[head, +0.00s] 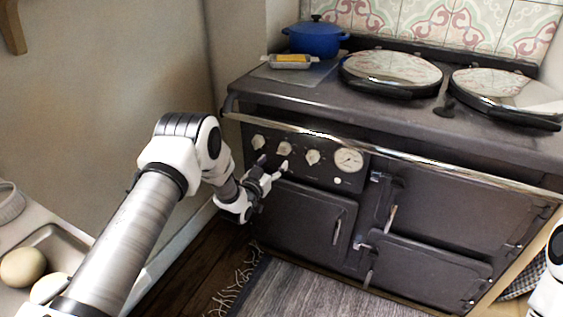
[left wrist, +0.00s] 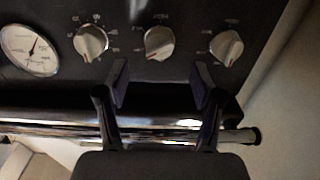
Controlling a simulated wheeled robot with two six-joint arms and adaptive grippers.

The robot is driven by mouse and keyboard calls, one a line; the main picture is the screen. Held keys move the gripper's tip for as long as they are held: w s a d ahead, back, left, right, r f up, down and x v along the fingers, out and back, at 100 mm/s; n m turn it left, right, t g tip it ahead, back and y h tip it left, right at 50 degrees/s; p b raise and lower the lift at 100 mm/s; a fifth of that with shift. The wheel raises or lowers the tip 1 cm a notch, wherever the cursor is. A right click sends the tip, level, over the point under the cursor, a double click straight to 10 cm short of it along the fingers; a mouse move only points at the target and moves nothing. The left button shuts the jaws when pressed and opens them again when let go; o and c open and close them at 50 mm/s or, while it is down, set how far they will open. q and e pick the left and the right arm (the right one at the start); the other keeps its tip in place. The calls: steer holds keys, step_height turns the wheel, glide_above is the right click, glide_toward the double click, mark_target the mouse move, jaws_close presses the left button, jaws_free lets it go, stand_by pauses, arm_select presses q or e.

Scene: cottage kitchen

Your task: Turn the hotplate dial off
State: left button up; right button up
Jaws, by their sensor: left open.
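Three silver dials sit in a row on the dark front panel of the range cooker: a left dial (head: 258,141), a middle dial (head: 284,148) and a right dial (head: 312,157). The labels are too small to read, so I cannot tell which is the hotplate dial. My left gripper (head: 272,167) is open and empty, just in front of the panel. In the left wrist view the panel appears turned around, and the middle dial (left wrist: 160,43) lies just beyond and between the open fingertips (left wrist: 160,74). My right gripper is out of view.
A round gauge (head: 348,160) is beside the right dial. A chrome rail (head: 400,155) runs along the cooker's front above the panel. Two lidded hotplates (head: 390,68), a blue pot (head: 316,38) and a butter dish (head: 290,62) are on top. Oven doors (head: 300,212) are below.

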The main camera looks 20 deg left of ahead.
mark_target(282, 153)
arm_select(q)
steer(key=w, duration=0.6)
steer(key=shift+w+d+b, duration=0.15)
steer(key=shift+w+b, duration=0.15)
steer(key=shift+b, duration=0.1)
steer(key=c, duration=1.1)
steer(key=shift+c, duration=0.2)
steer(key=shift+n+b, duration=0.3)
steer(key=shift+n, duration=0.2)
steer(key=shift+f+n+b, duration=0.1)
steer(key=shift+n+b, duration=0.3)
steer(key=shift+n, duration=0.2)
steer(key=n+b, duration=0.1)
steer(key=n, duration=0.2)
steer(key=shift+b, duration=0.3)
steer(key=n+b, duration=0.1)
steer(key=n, duration=0.2)
steer(key=shift+n, duration=0.4)
steer(key=shift+r+n+b, duration=0.2)
steer(key=shift+n+b, duration=0.45)
steer(key=shift+n, duration=0.85)
